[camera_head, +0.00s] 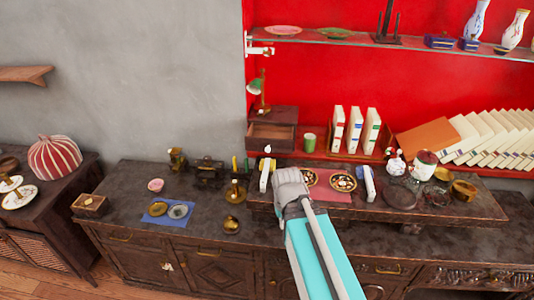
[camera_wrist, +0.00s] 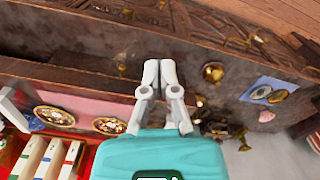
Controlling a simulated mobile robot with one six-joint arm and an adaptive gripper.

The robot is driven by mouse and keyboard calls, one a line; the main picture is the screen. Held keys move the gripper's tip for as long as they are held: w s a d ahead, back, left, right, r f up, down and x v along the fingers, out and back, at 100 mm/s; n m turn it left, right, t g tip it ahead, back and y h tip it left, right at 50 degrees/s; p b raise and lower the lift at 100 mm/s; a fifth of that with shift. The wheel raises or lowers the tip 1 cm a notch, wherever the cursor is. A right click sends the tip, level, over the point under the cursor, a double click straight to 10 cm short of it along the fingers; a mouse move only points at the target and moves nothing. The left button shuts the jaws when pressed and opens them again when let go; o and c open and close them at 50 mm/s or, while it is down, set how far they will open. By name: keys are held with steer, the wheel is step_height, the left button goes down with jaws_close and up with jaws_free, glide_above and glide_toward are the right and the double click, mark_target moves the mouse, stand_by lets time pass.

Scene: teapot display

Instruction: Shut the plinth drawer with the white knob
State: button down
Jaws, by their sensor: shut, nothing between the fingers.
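The plinth is a small dark wooden box (camera_head: 272,114) at the back of the raised shelf, against the red wall, in the head view. Its drawer (camera_head: 270,143) stands open toward me, with the lighter inside showing. The small white knob (camera_head: 267,149) is on the drawer's front. My gripper (camera_head: 287,178) is shut and empty, in front of and below the drawer, apart from it in the picture. In the wrist view my gripper (camera_wrist: 160,72) has both fingertips together over the dark wood. I cannot make out the drawer in the wrist view.
A green cup (camera_head: 309,143) and upright white books (camera_head: 354,130) stand right of the plinth. Brass pieces (camera_head: 235,190) stand to the left. A glass shelf (camera_head: 400,43) runs above.

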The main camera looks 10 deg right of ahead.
steer(key=shift+a, duration=0.1)
steer(key=w+d+f+n+t+h+b, duration=0.2)
steer(key=w+d+n+t+h+b, duration=0.1)
steer(key=w+n+t+h+b, duration=0.25)
steer(key=w+d+f+n+t+h+b, duration=0.1)
steer(key=w+d+n+t+h+b, duration=0.15)
steer(key=w+n+b, duration=0.4)
steer(key=w+a+r+n+t+y+b, duration=0.1)
steer(key=w+a+n+t+b, duration=0.2)
steer(key=w+n, duration=0.3)
steer(key=w+a+r+n+t+y+b, duration=0.1)
steer(key=w+a+n+t+b, duration=0.2)
steer(key=n, duration=1.1)
steer(key=w+a+t, duration=0.2)
steer(key=t, duration=0.1)
steer(key=shift+w+a+r+b, duration=0.15)
steer(key=shift+w+r+b, duration=0.2)
steer(key=shift+r+b, duration=0.05)
steer(key=shift+w, duration=0.15)
